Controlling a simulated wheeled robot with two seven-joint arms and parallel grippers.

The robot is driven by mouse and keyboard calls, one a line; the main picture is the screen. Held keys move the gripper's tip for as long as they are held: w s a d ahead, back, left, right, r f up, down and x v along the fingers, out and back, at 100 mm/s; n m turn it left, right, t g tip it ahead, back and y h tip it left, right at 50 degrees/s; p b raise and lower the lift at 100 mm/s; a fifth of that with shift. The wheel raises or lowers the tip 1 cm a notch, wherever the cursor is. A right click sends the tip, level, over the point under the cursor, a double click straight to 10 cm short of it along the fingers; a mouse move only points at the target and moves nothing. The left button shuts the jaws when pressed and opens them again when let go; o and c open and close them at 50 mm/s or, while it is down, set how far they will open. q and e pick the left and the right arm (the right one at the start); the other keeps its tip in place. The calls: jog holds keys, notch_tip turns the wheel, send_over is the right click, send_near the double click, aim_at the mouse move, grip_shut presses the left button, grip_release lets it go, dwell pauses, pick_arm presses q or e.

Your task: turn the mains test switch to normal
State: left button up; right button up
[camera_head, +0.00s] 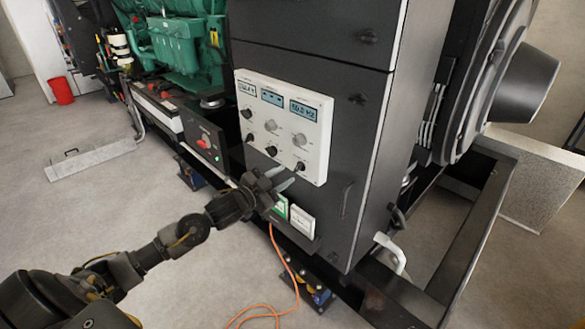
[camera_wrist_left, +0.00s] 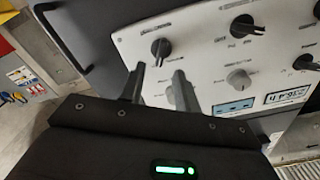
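A white control panel (camera_head: 318,118) on the dark cabinet carries two rows of knobs below its displays. I cannot read the knob labels, so I cannot tell which knob is the mains test switch. In the left wrist view the panel is upside down. There the left gripper's two fingers (camera_wrist_left: 159,70) are apart and empty, with that black knob (camera_wrist_left: 160,47) beyond the tips. One finger partly covers a grey knob. My right gripper is out of view.
A box with a red knob (camera_head: 205,143) stands left of the cabinet. Small white-faced units (camera_head: 302,222) sit below the panel, partly behind my gripper. An orange cable (camera_head: 281,255) hangs to the floor. A white lever (camera_head: 392,252) is at the right.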

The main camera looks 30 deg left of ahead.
aim_at(296, 169)
pick_arm(q)
jog(key=shift+p+x, duration=0.35)
jog(key=shift+x, duration=2)
grip_shut()
